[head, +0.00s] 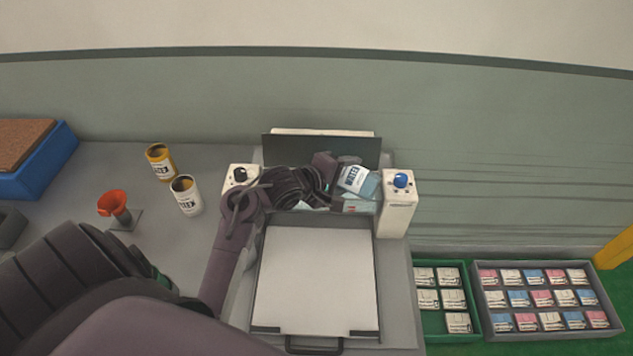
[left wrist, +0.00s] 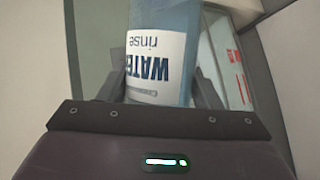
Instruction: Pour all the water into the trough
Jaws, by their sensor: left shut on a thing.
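My left gripper (head: 333,178) is shut on a blue water container (head: 362,182) with a white label. The container is tilted over the trough (head: 380,208) behind the white panel. In the left wrist view the container (left wrist: 163,50) sits between the two fingers, and its label reads "WATER rinse" upside down. The container's mouth and any water flow cannot be made out. Part of the trough's inside is hidden by the gripper and the container. My right gripper is not in view.
White posts with a black knob (head: 240,175) and a blue knob (head: 400,181) flank the trough. Trays of small packets (head: 545,338) lie at lower right.

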